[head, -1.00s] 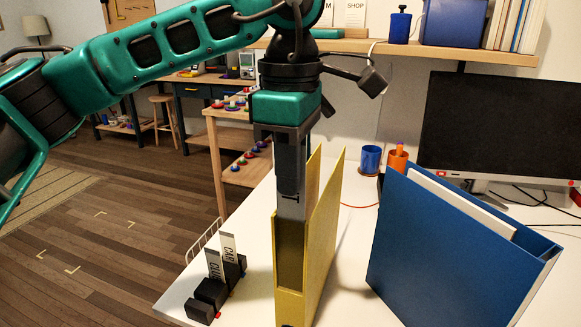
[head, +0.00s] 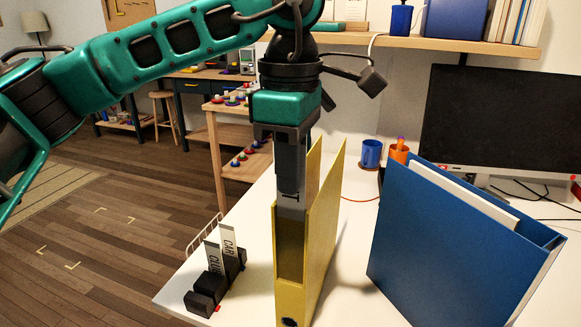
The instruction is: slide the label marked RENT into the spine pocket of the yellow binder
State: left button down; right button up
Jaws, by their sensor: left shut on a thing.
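The yellow binder (head: 320,240) stands upright on the white desk, its spine with a dark grey pocket area (head: 289,250) facing me. My left gripper (head: 290,196) points down right above the top of that spine. I cannot tell how far the strip is inside, and the word RENT cannot be read. My right gripper is not in view.
A black holder (head: 207,293) with labels marked CAR and CLUB or similar stands at the desk's left edge. A large blue binder (head: 440,245) stands to the right. A monitor (head: 500,125), blue mug (head: 371,153) and orange cup (head: 399,153) are behind.

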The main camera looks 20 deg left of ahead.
pick_arm(q)
jog(key=shift+f+b, duration=1.15)
jog(key=shift+f, duration=0.35)
dwell(0.3)
jog(key=c, duration=0.7)
grip_release()
jog(key=shift+c, duration=0.2)
jog(key=shift+r+p, duration=2.75)
jog(key=shift+r, duration=0.85)
jog(key=shift+f, duration=0.1)
